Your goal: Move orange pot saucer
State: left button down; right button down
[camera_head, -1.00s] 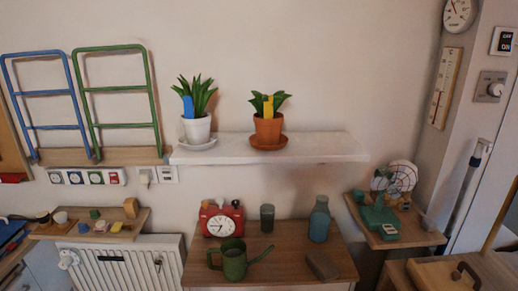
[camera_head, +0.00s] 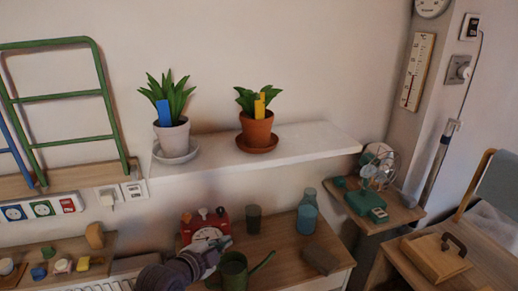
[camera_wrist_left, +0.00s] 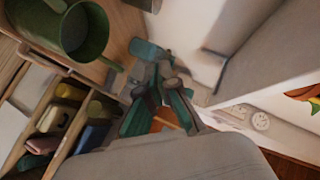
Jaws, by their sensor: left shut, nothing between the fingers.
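The orange saucer (camera_head: 262,150) sits on the white wall shelf (camera_head: 315,143) under an orange pot (camera_head: 257,131), which holds a green plant and a yellow tag. My left gripper (camera_head: 221,243) is at the bottom of the head view, below and left of the saucer and apart from it. It appears in front of the red clock and beside the green watering can. It is shut and empty. In the left wrist view, the gripper fingers (camera_wrist_left: 165,92) show near the middle. The saucer cannot be made out there. My right gripper is not in view.
A white pot (camera_head: 173,140) on a white saucer (camera_head: 176,157) stands left on the shelf. Below are a red clock (camera_head: 207,222), green watering can (camera_head: 234,272) and blue-green bottle (camera_head: 307,212). The shelf's right part is clear.

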aim_at(259, 161)
pick_arm(q)
jog(key=d+r+m+t+h, duration=0.35)
jog(key=r+m, duration=0.45)
jog(key=r, duration=1.1)
jog(key=shift+g+h, duration=0.35)
jog(key=shift+g, duration=0.1)
jog(key=p+x, duration=0.1)
jog(key=x, duration=0.3)
jog(key=a+p+x, duration=0.1)
jog(key=p+x, duration=0.1)
jog(key=x, duration=0.2)
jog(key=w+p+x, duration=0.1)
jog(key=x, duration=0.3)
jog(key=shift+w+r+p, duration=0.3)
jog(key=shift+w+p, duration=0.1)
jog(key=shift+w+a+f, duration=0.15)
jog(key=shift+w+a, duration=0.15)
jog(key=shift+w, duration=0.35)
